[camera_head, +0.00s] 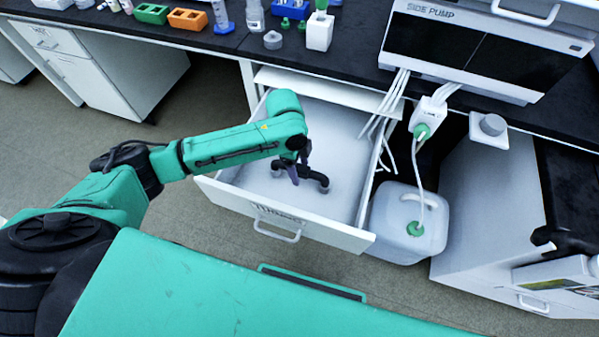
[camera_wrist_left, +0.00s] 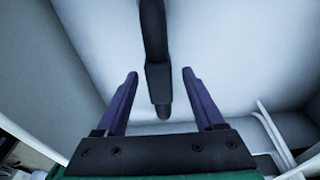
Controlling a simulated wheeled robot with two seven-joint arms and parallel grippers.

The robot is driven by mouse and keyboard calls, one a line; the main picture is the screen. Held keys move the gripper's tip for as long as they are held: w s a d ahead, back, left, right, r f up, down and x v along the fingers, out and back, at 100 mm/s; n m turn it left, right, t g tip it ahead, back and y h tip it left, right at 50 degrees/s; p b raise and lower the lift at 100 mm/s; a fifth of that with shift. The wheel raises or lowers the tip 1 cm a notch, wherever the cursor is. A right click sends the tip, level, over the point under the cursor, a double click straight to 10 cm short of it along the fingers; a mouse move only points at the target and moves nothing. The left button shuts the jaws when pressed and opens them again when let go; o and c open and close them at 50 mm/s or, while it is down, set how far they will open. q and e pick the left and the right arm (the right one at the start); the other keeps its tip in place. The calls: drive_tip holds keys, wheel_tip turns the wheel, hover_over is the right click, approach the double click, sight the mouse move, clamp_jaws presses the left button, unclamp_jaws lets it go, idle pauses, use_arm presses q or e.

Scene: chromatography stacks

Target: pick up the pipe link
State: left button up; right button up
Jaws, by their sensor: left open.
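The pipe link (camera_head: 318,180) is a dark, bent piece lying on the floor of the open white drawer (camera_head: 228,188). In the left wrist view the pipe link (camera_wrist_left: 154,45) runs down from the top edge, and its near end sits between the two purple fingers. My left gripper (camera_head: 296,177) reaches down into the drawer at the pipe link, and it is open. The fingers (camera_wrist_left: 160,76) stand on either side of the link with a gap on both sides. Part of the link is hidden behind the gripper in the head view. My right gripper is not in view.
The drawer's walls and front surround the left gripper. Above it is the dark worktop (camera_head: 330,58) with the side pump (camera_head: 485,50). White tubes (camera_head: 385,118) hang by the drawer's right side, near a white jug (camera_head: 393,225). Open floor (camera_head: 195,240) lies left of the drawer.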

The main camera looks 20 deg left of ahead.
use_arm(q)
drive_tip(key=shift+r, duration=0.1)
clamp_jaws()
